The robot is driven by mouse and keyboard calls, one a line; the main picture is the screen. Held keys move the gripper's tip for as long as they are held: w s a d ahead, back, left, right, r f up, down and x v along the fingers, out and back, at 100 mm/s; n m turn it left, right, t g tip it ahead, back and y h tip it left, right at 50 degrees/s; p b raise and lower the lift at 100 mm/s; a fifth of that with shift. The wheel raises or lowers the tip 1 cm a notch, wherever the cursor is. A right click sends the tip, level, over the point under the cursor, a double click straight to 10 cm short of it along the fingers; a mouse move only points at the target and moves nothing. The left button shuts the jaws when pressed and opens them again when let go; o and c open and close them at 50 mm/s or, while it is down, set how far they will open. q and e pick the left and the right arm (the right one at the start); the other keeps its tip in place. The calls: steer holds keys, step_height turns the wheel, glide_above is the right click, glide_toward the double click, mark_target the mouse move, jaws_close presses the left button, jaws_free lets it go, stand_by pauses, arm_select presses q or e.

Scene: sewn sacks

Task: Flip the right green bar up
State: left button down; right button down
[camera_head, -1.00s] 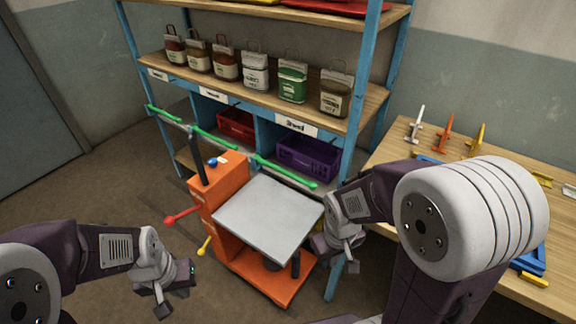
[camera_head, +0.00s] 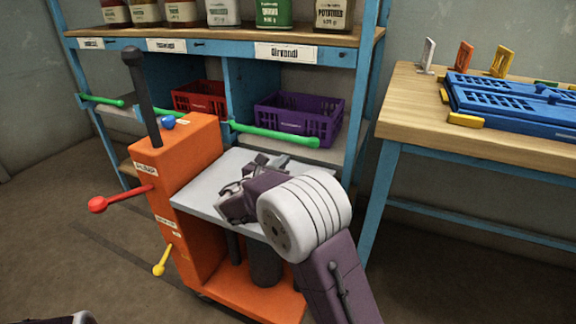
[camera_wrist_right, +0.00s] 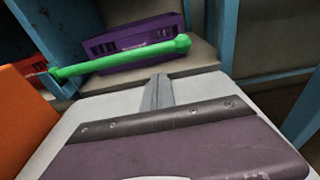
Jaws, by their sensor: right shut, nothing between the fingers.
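The right green bar (camera_head: 275,134) lies across the front of the shelf bay with the purple crate, nearly level, with a round knob at its right end. In the right wrist view the bar (camera_wrist_right: 120,62) runs ahead of my fingers, apart from them. My right gripper (camera_head: 272,163) is shut and empty, over the grey platform and a little below the bar; its shut fingers (camera_wrist_right: 157,92) point toward the bar. Another green bar (camera_head: 102,100) is at the left bay. My left gripper is out of view; only a bit of my left arm shows at the bottom left.
An orange lift cart (camera_head: 180,160) with a grey platform (camera_head: 200,195) stands before the shelf. It has a dark post, a red lever (camera_head: 120,197) and a yellow lever (camera_head: 163,260). Purple (camera_head: 300,115) and red (camera_head: 198,98) crates sit behind the bars. A wooden table (camera_head: 420,110) is at right.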

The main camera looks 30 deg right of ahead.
steer(key=shift+w+d, duration=0.2)
steer(key=shift+d, duration=0.2)
steer(key=b+x, duration=0.3)
steer(key=x, duration=0.5)
steer(key=shift+w+d+f+b, duration=0.1)
steer(key=shift+d+b, duration=0.1)
steer(key=shift+b, duration=0.15)
steer(key=shift+w+d, duration=0.25)
